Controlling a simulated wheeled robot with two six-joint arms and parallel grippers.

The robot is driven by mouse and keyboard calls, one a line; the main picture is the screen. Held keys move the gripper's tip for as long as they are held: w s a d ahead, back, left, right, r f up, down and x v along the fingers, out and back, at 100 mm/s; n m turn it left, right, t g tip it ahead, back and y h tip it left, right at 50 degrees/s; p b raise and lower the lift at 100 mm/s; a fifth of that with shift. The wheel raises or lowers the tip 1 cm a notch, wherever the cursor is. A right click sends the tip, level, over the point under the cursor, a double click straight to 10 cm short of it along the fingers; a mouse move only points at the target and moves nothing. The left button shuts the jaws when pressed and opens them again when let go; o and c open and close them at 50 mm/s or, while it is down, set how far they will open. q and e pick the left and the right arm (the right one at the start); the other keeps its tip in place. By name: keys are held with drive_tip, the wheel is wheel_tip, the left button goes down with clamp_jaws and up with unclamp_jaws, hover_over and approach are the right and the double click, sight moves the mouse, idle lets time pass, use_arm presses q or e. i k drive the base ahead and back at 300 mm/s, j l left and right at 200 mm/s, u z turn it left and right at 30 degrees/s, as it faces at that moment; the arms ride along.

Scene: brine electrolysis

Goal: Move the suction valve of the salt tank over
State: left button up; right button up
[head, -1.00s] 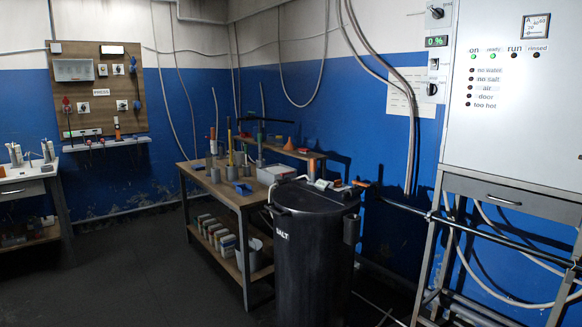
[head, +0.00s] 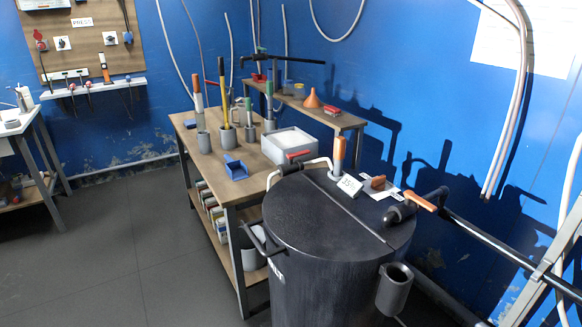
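The black salt tank (head: 320,255) stands in the middle of the head view with its lid shut. On the right side of its top, a black pipe fitting (head: 400,213) carries an orange lever (head: 423,201), which looks like the suction valve. The lever lies roughly along the dark pipe (head: 490,238) that runs off to the lower right. Its exact setting is hard to tell. An orange-handled upright piece (head: 339,157) and a small white sign (head: 349,186) stand at the back of the lid. Neither gripper is in view.
A wooden bench (head: 188,138) behind the tank holds cups of tools, a blue scoop (head: 235,168) and a white box (head: 290,146). A grey cup (head: 395,288) hangs on the tank's front right. A metal frame (head: 540,270) stands at right. The floor (head: 130,230) at left is clear.

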sight(290, 156)
drive_tip(key=i+l+z, duration=0.2)
drive_tip(key=i, duration=0.2)
drive_tip(key=i+j+z, duration=0.1)
drive_tip(key=j+z, duration=0.3)
drive_tip(key=i+j+z, duration=0.1)
drive_tip(key=z, duration=0.35)
drive_tip(key=j+z, duration=0.85)
drive_tip(key=k+l, duration=0.05)
drive_tip(key=l, duration=0.05)
